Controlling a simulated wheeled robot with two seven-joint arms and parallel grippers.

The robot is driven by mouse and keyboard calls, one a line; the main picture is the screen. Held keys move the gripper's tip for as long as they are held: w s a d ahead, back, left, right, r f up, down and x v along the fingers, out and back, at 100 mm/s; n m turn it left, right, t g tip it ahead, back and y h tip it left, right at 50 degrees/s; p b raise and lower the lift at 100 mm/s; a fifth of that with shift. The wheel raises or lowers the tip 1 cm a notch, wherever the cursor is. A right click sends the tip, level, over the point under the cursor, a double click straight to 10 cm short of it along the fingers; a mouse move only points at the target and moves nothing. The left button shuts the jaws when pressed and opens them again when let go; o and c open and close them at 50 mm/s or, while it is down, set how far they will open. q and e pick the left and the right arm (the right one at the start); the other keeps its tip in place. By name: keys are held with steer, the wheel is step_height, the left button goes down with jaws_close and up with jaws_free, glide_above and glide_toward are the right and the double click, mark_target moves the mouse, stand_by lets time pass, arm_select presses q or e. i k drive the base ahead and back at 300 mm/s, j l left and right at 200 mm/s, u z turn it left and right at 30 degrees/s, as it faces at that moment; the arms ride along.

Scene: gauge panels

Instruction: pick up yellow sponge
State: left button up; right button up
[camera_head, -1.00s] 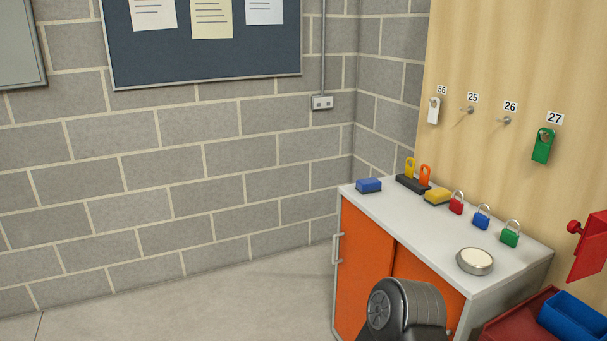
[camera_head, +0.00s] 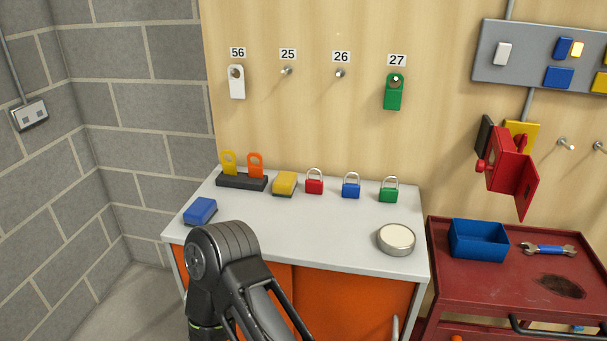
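The yellow sponge (camera_head: 285,182), with a dark underside, lies on the grey cabinet top (camera_head: 290,235) near the wooden back panel. It sits between a black holder with yellow and orange tags (camera_head: 242,181) and a red padlock (camera_head: 314,182). Nothing covers it. A dark link of one of my arms shows in front of the cabinet at the bottom; neither gripper shows.
A blue sponge (camera_head: 200,210) lies at the left of the cabinet top. Blue (camera_head: 351,187) and green (camera_head: 389,191) padlocks and a round tin (camera_head: 396,240) are to the right. A red cart (camera_head: 510,285) with a blue bin (camera_head: 478,241) stands beside the cabinet.

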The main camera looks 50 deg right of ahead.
mark_target(285, 185)
steer(key=i+j+z, duration=1.05)
steer(key=j+z, duration=0.2)
steer(key=l, duration=0.1)
